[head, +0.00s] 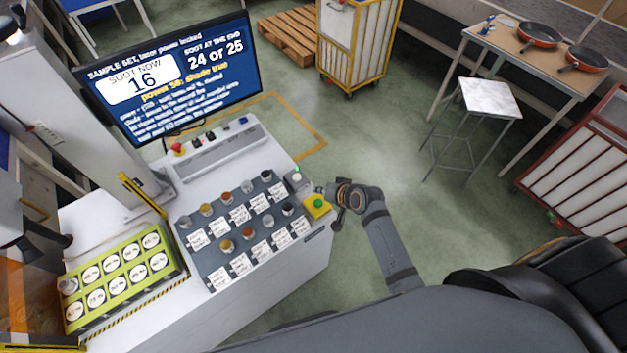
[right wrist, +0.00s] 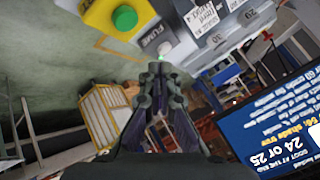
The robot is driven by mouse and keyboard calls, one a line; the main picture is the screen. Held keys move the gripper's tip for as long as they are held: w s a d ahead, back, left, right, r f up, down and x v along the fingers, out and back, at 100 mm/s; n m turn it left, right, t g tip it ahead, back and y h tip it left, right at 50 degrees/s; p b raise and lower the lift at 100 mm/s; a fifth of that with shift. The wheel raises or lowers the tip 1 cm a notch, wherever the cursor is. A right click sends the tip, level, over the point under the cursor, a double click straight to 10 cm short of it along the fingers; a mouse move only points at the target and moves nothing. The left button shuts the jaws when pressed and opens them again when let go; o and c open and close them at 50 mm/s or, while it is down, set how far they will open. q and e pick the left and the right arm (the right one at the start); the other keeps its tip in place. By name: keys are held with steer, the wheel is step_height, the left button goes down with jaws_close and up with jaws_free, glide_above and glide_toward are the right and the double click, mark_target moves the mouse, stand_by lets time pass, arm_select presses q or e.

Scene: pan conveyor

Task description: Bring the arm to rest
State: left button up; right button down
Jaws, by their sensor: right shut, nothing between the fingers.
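My right arm (head: 385,235) reaches up from the lower right in the head view. Its gripper (head: 328,192) is beside the right end of the console, close to the yellow box with a green button (head: 318,206). In the right wrist view the gripper (right wrist: 158,72) is shut and empty, its fingers together. The green button (right wrist: 124,18) and a white round button (right wrist: 165,47) lie just beyond the fingertips there. I cannot tell whether the fingertips touch anything. My left gripper is not in view.
The console (head: 255,285) carries a dark panel of labelled sample cups (head: 247,233) and a green tray of white discs (head: 120,268). A monitor (head: 170,75) stands behind. A stool (head: 490,100) and a table with pans (head: 541,35) stand right. Open floor lies between.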

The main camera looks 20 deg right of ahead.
steer(key=s+d+r+n+g+h, duration=0.25)
steer(key=s+d+r, duration=0.2)
steer(key=s, duration=0.45)
steer(key=s+d+r+n+g+h, duration=0.25)
steer(key=s+d+r, duration=0.2)
steer(key=s, duration=0.55)
step_height(320, 180, down, 27)
steer(key=s+d+b, duration=0.1)
steer(key=d+b, duration=0.1)
steer(key=b, duration=0.1)
steer(key=s+d+f+g+b, duration=0.1)
steer(key=s+f+g+b, duration=0.1)
steer(key=s+f, duration=1.7)
steer(key=shift+s+d+f+m, duration=0.35)
steer(key=shift+d+f+m, duration=0.05)
steer(key=shift+f, duration=0.55)
